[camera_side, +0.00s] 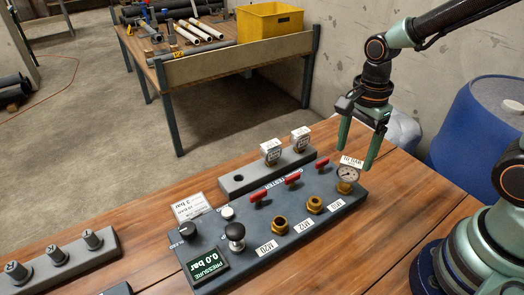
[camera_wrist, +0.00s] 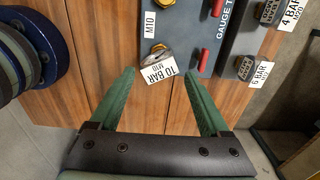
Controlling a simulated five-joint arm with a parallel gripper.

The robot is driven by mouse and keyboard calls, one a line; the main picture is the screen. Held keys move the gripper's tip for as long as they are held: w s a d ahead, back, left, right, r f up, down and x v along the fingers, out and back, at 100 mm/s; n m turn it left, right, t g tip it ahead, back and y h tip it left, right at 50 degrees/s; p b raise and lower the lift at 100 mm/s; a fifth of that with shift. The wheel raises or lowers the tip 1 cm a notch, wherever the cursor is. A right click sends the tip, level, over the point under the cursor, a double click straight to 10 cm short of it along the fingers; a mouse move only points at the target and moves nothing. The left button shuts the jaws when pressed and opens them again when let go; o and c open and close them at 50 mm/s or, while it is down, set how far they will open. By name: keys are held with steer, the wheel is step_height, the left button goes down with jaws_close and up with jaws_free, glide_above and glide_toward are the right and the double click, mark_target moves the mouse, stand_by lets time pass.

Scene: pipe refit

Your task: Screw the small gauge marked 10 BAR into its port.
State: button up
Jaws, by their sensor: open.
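The small gauge (camera_side: 347,174) has a round white dial and a white tag reading 10 BAR M10. It stands upright at the brass M10 port (camera_side: 344,188), at the right end of the dark gauge tester panel (camera_side: 262,248). I cannot tell how far its thread sits in. My gripper (camera_side: 356,157) points down, its two green fingers apart, just above and behind the gauge. In the wrist view the gauge's tag (camera_wrist: 160,71) shows between the open fingertips (camera_wrist: 160,74), with nothing gripped. The gauge body is partly hidden there by the tag.
Two tagged gauges (camera_side: 271,153) (camera_side: 300,139) stand in a grey rack (camera_side: 255,182) behind the panel; its left hole is empty. Three red levers (camera_side: 292,178) and a black knob (camera_side: 236,231) rise from the panel. The display (camera_side: 207,265) reads 0.0 bar.

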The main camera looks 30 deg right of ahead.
steer(key=n, duration=0.6)
steer(key=n, duration=0.6)
stand_by(0.3)
steer(key=n, duration=0.6)
stand_by(0.4)
steer(key=n, duration=0.6)
